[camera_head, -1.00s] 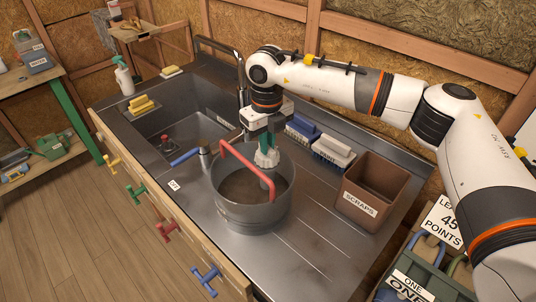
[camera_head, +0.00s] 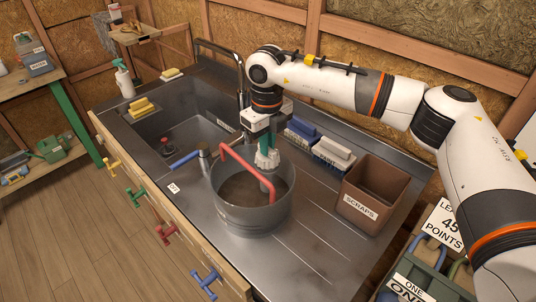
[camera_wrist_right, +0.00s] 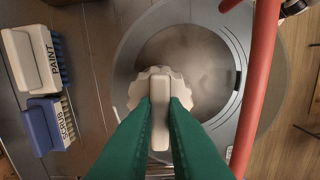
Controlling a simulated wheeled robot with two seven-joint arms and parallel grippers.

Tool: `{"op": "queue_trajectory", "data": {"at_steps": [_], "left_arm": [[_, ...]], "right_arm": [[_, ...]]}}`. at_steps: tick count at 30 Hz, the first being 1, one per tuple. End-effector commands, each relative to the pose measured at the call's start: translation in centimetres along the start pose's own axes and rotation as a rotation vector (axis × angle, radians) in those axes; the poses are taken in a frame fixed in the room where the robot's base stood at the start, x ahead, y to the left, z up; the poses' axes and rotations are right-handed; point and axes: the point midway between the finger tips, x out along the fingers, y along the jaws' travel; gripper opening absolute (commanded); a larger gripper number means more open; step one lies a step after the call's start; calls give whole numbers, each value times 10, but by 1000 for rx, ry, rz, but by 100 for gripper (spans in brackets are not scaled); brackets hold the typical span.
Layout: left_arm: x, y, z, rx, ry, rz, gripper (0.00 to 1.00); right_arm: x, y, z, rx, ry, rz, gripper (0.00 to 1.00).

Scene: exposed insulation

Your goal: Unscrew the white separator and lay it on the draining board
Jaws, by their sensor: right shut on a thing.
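The white separator (camera_wrist_right: 158,88) has a scalloped round top with a raised bar across it. It sits at the side of the round metal pot (camera_head: 251,218), inside the rim. In the head view its lower part is hidden by the pot and the red handle. My right gripper (camera_wrist_right: 160,103) points down with its green fingers shut on the separator's bar; the fingers also show in the head view (camera_head: 268,155). The draining board (camera_head: 312,238) is the grooved steel surface around the pot. My left gripper is not in view.
The pot's red handle (camera_head: 243,168) arches up close beside my right gripper. A brown scraps bin (camera_head: 372,190) stands right of the pot. Paint and scrub brushes (camera_head: 333,152) lie behind. A blue-levered tap (camera_head: 186,160) is at the left. The front right of the board is clear.

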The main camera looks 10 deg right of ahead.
Motion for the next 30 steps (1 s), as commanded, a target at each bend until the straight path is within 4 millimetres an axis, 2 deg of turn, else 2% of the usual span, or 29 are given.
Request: {"op": "queue_trajectory", "data": {"at_steps": [17, 30], "left_arm": [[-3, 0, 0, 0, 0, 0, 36], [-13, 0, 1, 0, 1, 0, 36]], "right_arm": [[-9, 0, 0, 0, 1, 0, 0], [-28, 0, 0, 0, 1, 0, 0]]}}
